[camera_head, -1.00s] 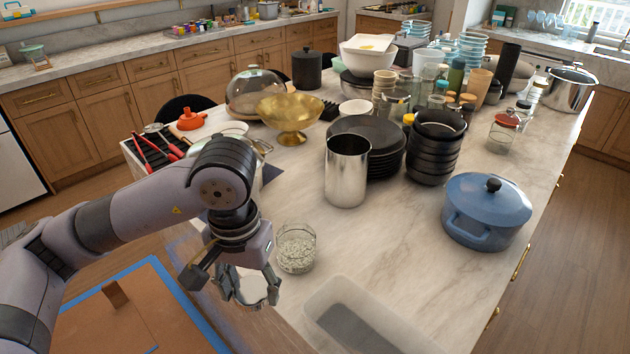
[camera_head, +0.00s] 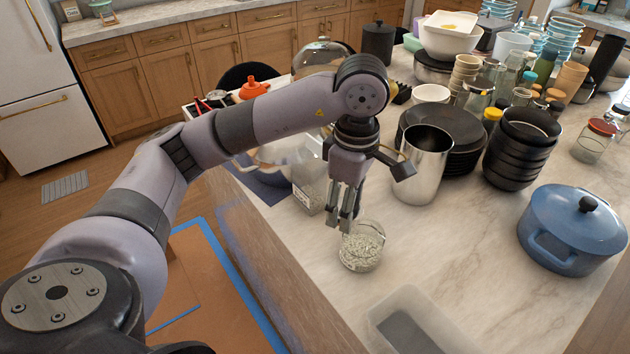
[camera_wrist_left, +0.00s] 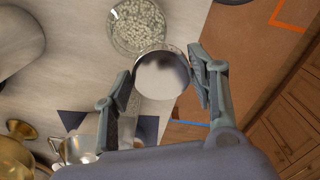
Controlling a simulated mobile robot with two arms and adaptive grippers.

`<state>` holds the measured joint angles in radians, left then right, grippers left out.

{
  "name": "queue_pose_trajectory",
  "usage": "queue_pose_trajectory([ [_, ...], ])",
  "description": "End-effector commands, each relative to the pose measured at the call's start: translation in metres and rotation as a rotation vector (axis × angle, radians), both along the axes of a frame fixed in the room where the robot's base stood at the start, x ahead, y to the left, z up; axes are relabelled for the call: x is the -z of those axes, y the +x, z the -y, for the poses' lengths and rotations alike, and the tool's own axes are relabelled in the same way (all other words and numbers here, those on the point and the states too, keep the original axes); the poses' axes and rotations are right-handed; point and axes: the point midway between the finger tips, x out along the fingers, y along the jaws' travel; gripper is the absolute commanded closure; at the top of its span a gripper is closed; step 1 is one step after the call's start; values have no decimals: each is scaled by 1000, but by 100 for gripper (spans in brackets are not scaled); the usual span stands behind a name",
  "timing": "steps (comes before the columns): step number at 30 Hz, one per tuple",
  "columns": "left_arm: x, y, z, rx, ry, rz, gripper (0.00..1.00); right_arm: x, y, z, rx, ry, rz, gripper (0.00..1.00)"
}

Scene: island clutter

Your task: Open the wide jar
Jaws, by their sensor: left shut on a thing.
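The wide jar is a round glass jar (camera_head: 362,250) of whitish granules on the marble counter near its front edge. In the left wrist view its top (camera_wrist_left: 137,25) looks open, with granules visible inside. My left gripper (camera_head: 345,220) points down just behind and left of the jar in the head view. In the left wrist view it is shut on a round, shiny silver lid (camera_wrist_left: 162,75), which lies between its fingers beside the jar's rim. The lid is hard to make out in the head view. My right gripper is not in view.
A metal canister (camera_head: 424,165) stands behind the jar, black plates (camera_head: 455,150) and bowls (camera_head: 520,150) beyond it. A blue pot (camera_head: 575,230) stands right, a clear bin (camera_head: 405,320) in front. Another labelled container (camera_head: 308,195) is left. Counter between jar and pot is clear.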

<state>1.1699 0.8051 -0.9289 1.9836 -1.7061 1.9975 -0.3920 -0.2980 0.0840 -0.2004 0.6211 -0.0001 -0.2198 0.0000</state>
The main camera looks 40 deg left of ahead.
Motion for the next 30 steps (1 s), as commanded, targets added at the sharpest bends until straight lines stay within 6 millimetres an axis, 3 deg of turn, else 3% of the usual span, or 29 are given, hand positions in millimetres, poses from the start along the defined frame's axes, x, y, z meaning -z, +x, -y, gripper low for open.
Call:
queue_pose_trajectory([
  [30,-43,76,-48,-2163,-4,13,81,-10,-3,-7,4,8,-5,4],
])
